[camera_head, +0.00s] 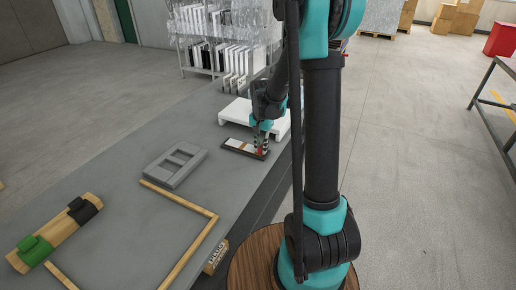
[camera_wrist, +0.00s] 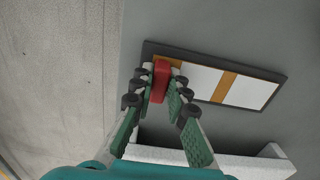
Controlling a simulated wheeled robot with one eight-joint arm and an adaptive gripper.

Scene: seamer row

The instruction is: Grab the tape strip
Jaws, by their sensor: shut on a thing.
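A short red strip (camera_wrist: 160,82), which appears to be the tape strip, stands between my gripper's fingers (camera_wrist: 160,90) in the wrist view. The fingers are shut on its two sides. It is at the left end of a shallow dark tray (camera_wrist: 215,59) with white and tan panels. I cannot tell whether it touches the tray. In the head view, my gripper (camera_head: 262,150) points down at the right end of the tray (camera_head: 241,153), and a little red (camera_head: 259,152) shows at the fingertips. The fingers partly hide the strip.
A white raised stand (camera_head: 236,112) is just behind the tray. A grey divided frame (camera_head: 175,166) lies to the left. A wooden frame (camera_head: 203,236) and a wooden block with green and black clips (camera_head: 56,234) are nearer. The table edge is close on the right.

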